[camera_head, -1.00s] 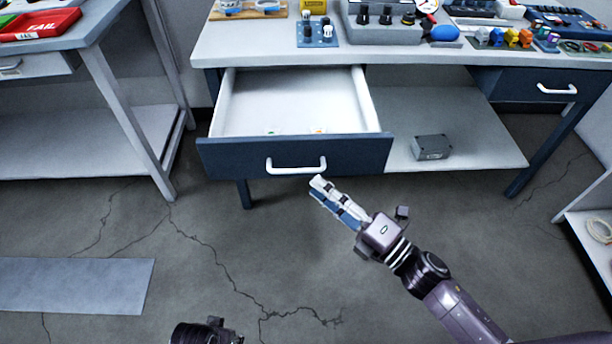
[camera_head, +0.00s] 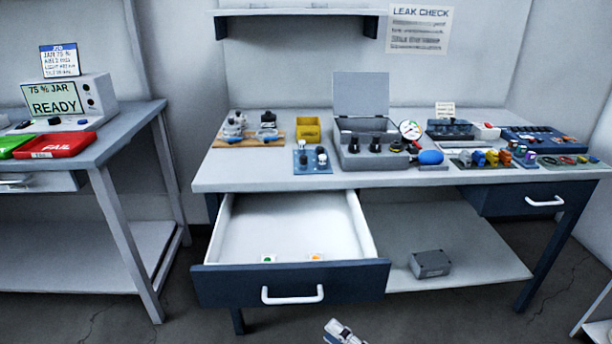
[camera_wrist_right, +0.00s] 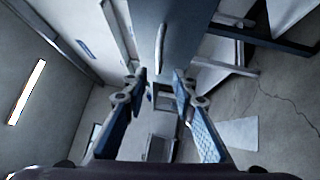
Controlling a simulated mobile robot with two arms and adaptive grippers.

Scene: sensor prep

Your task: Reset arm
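My right gripper (camera_head: 342,334) shows only as a pale tip at the bottom edge of the head view, below the open drawer (camera_head: 289,287). In the right wrist view its two blue-padded fingers (camera_wrist_right: 161,85) stand apart with nothing between them. The white drawer handle (camera_head: 292,295) is apart from the gripper; it also shows in the right wrist view (camera_wrist_right: 160,46) beyond the fingertips. The drawer holds two small pieces, one with a green spot (camera_head: 268,259) and one with an orange spot (camera_head: 315,257). My left gripper is out of view.
The workbench (camera_head: 225,175) carries a grey case (camera_head: 372,155), a yellow bin (camera_head: 308,129), a blue bulb (camera_head: 430,157) and sensor parts. A grey box (camera_head: 430,263) sits on the lower shelf. At left, another table holds a READY display (camera_head: 53,98) and a red tray (camera_head: 62,145).

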